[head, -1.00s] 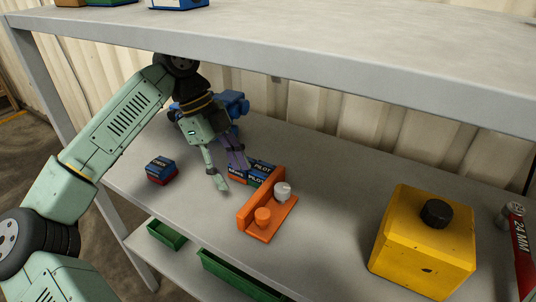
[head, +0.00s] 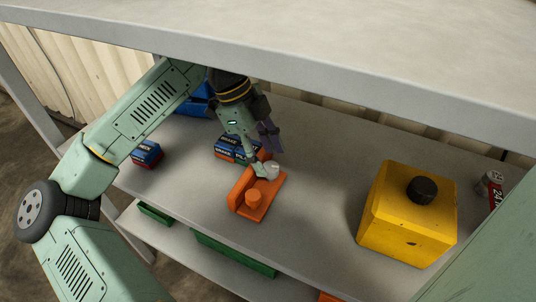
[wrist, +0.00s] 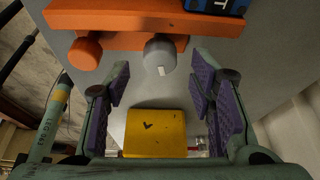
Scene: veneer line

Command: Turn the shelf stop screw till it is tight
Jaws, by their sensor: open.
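An orange bracket (head: 240,194) lies on the shelf and carries an orange knob (head: 254,197) and a pale grey knob (head: 271,169). The frames do not label which knob is the stop screw. My gripper (head: 267,160) is open at the grey knob, with one finger partly in front of it in the head view. In the wrist view, the grey knob (wrist: 160,55), with a white mark on it, lies between and just beyond the open purple-padded fingers (wrist: 160,80). The orange knob (wrist: 85,53) is outside them to the left. Contact with the grey knob cannot be told.
Blue and orange boxes (head: 232,147) stand just behind the bracket. A red and blue box (head: 146,155) is at left. A yellow box with a black knob (head: 400,225) stands at right. The upper shelf (head: 330,55) hangs over my arm. Shelf between bracket and yellow box is clear.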

